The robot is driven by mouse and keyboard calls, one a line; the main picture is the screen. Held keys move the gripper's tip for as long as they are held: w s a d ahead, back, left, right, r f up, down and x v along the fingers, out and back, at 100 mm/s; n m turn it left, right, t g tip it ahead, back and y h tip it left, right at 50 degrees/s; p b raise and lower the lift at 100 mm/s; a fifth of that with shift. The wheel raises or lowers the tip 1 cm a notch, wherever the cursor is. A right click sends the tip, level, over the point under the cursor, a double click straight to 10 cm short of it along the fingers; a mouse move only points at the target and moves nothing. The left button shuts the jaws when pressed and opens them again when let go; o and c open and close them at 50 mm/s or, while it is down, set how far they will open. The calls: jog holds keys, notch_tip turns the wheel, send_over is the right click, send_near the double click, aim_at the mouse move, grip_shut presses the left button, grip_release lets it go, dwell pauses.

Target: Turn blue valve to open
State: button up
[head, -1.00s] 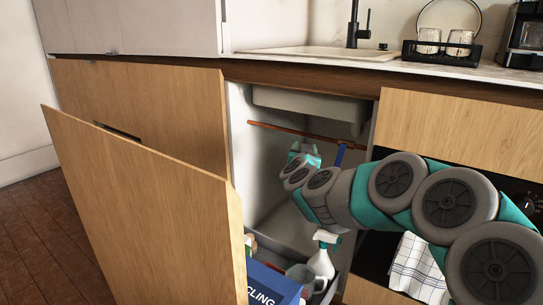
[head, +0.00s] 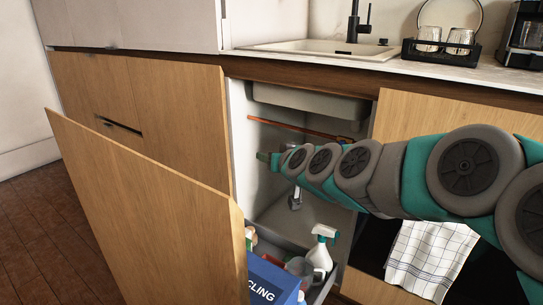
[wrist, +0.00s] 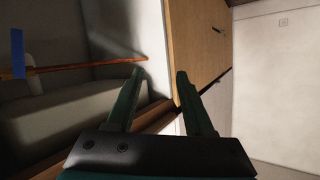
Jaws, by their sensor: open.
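The blue valve handle (wrist: 17,52) shows at the left edge of the wrist view, across a copper pipe (wrist: 85,65). My gripper (head: 264,158) is in the left part of the cabinet opening, below the pipe. In the wrist view my gripper (wrist: 160,75) has its fingers apart with nothing between them. The valve lies well to the left of both fingers there, and no contact shows.
The pull-out front (head: 150,190) stands open at left, with a spray bottle (head: 320,254) and a blue recycling box (head: 272,283) in the drawer behind it. The cabinet's side wall (head: 240,145) is close to my gripper. A towel (head: 432,258) hangs at right.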

jog(key=shift+s, duration=0.25)
